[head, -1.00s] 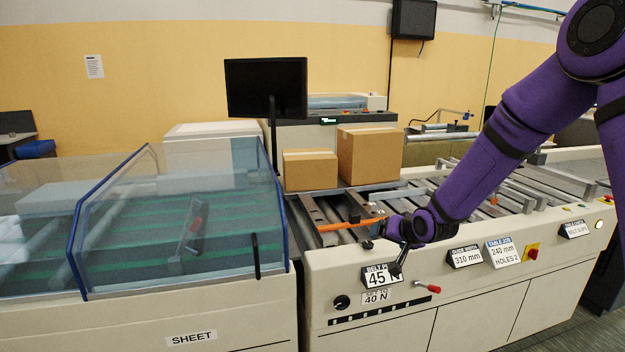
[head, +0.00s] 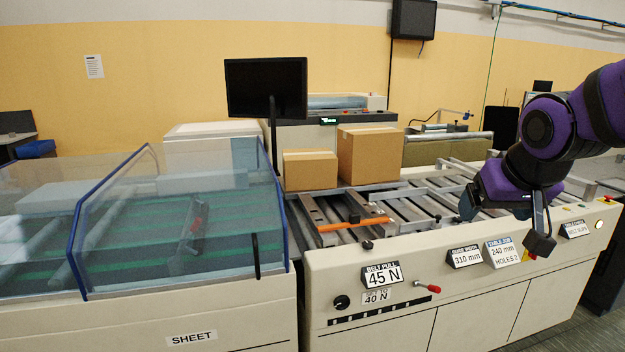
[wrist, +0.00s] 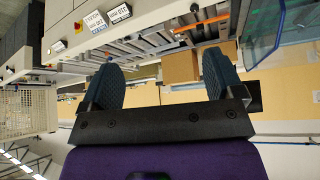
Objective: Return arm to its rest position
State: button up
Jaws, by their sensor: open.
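My arm (head: 605,105) is purple and reaches in from the right edge in the head view. My gripper (head: 468,203) is over the right part of the roller bed, its dark fingers pointing left. In the wrist view my gripper (wrist: 162,75) shows two dark ribbed fingers spread wide with nothing between them. That view is upside down, with the machine beyond the fingers.
An orange bar (head: 355,225) lies across the roller bed, left of my gripper and apart from it. Two cardboard boxes (head: 372,157) stand behind it. A monitor (head: 266,88) and clear blue-edged guard (head: 170,220) are left. Signs (head: 382,275) line the machine's front.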

jog(key=s+d+r+g, duration=0.1)
jog(key=s+r, duration=0.1)
jog(key=s, duration=1.3)
jog(key=shift+s+d+n+g+y, duration=0.2)
jog(key=shift+s+n+g+y, duration=0.05)
jog(key=shift+n+g+y, duration=0.05)
jog(key=shift+w, duration=0.15)
